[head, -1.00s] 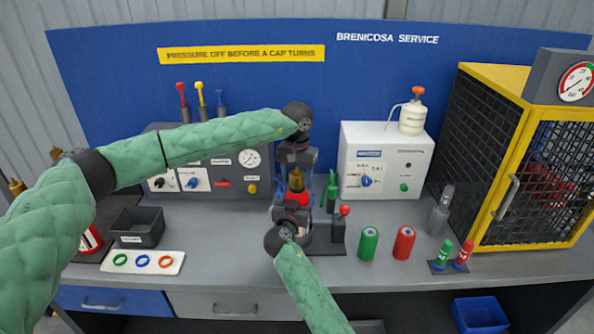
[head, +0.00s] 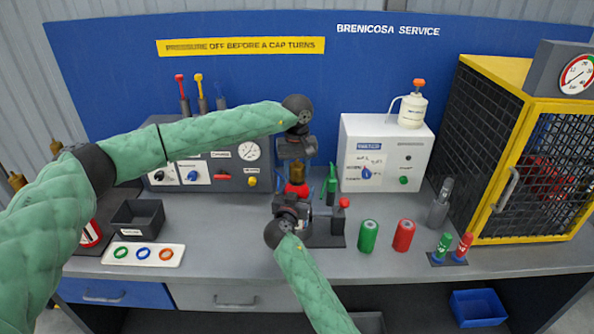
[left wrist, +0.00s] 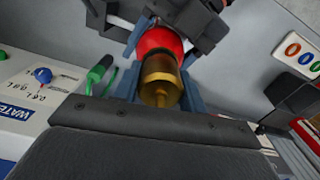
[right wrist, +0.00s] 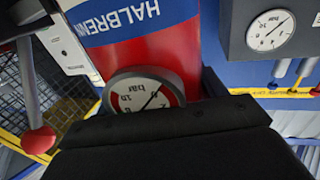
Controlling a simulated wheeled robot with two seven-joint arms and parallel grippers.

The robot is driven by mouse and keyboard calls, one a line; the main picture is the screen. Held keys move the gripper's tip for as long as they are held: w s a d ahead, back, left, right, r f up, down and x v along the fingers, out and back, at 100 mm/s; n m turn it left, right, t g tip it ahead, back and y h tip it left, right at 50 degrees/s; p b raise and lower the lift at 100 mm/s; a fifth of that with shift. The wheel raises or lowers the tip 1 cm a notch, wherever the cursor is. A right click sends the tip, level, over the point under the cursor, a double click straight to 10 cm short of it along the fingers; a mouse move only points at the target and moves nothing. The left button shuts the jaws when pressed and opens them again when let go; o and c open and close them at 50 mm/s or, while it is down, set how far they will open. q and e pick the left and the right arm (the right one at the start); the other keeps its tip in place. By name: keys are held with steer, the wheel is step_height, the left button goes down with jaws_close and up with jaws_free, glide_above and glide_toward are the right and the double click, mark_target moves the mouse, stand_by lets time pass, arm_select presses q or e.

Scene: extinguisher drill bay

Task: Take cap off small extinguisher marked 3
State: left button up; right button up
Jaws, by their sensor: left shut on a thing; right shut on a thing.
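The small red extinguisher (head: 297,189) stands upright at the bench's middle, with a brass cap (head: 297,172) on top. My left gripper (head: 297,168) comes from above and is shut on the cap; its blue fingers flank the brass in the left wrist view (left wrist: 160,80). My right gripper (head: 291,207) is lower and shut on the extinguisher's body. The right wrist view shows the red body with a blue label (right wrist: 140,20) and a round pressure gauge (right wrist: 145,93). The cap still meets the red top. No number 3 is readable.
A post with a red knob (head: 340,205) stands just right of the extinguisher. Green (head: 368,236) and red (head: 404,235) cylinders stand further right. A white box (head: 385,155) and a grey control panel (head: 225,172) stand behind. A yellow mesh cage (head: 520,160) closes off the right.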

arm_select(q)
steer(key=n, duration=2.1)
steer(key=shift+r, duration=0.1)
steer(key=n, duration=0.5)
steer(key=shift+n, duration=0.3)
steer(key=n, duration=1.6)
steer(key=shift+w+r+n, duration=0.1)
steer(key=shift+n, duration=0.3)
steer(key=n, duration=0.4)
steer(key=shift+n, duration=0.4)
steer(key=shift+r, duration=0.3)
